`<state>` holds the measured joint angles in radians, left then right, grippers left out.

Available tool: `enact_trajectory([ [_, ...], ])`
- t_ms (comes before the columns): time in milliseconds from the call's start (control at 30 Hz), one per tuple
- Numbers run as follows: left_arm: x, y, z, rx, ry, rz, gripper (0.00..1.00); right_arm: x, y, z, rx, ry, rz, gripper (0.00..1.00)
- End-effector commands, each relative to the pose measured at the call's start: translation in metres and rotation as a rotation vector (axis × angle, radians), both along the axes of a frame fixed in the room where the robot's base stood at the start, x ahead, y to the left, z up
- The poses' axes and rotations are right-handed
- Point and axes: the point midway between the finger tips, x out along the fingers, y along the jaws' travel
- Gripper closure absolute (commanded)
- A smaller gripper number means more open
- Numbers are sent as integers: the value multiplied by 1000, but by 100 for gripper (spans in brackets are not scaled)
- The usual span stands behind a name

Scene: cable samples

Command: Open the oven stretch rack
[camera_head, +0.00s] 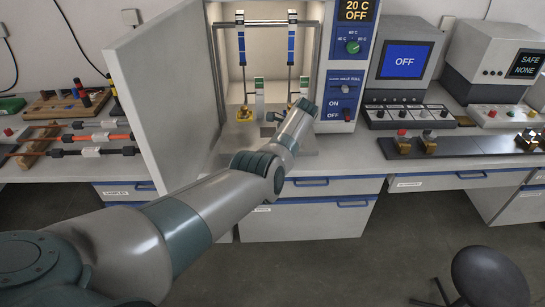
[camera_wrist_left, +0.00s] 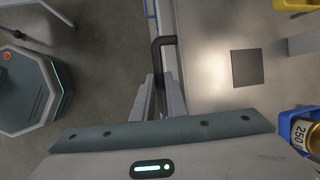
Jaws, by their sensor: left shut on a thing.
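The oven stretch rack (camera_head: 262,22) stands on the bench with its pale door (camera_head: 165,85) swung wide open to the left. Two blue-and-white upright samples (camera_head: 291,50) show inside its lit chamber, with green-and-white blocks below. My left arm crosses in front of the oven; its gripper cannot be made out in the head view. In the left wrist view my left gripper (camera_wrist_left: 160,88) is shut on a dark bent handle (camera_wrist_left: 158,52), beside a narrow pale edge. The lower part of the handle is hidden between the fingers. My right gripper is not in view.
The control panel (camera_head: 352,65) reads 20 C OFF. A monitor unit (camera_head: 403,60) reads OFF. Cable samples (camera_head: 90,138) lie on the bench left of the door. Drawers (camera_head: 335,185) are below, and a dark stool (camera_head: 490,277) stands front right. Floor is clear between.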

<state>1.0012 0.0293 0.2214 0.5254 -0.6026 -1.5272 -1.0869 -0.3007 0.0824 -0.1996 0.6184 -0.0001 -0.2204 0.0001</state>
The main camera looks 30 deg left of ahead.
Motion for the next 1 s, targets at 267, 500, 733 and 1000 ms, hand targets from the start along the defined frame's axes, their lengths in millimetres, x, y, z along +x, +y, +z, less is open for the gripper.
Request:
enact_trajectory([
  [267, 1, 1, 2, 3, -2, 0, 100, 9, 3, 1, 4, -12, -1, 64],
  [500, 1, 1, 2, 2, -3, 0, 69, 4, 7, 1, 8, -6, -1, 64],
  [733, 1, 0, 1, 1, -1, -1, 69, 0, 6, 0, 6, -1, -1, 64],
  [1000, 2, -5, 12, 2, -3, -2, 69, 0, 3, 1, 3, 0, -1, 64],
])
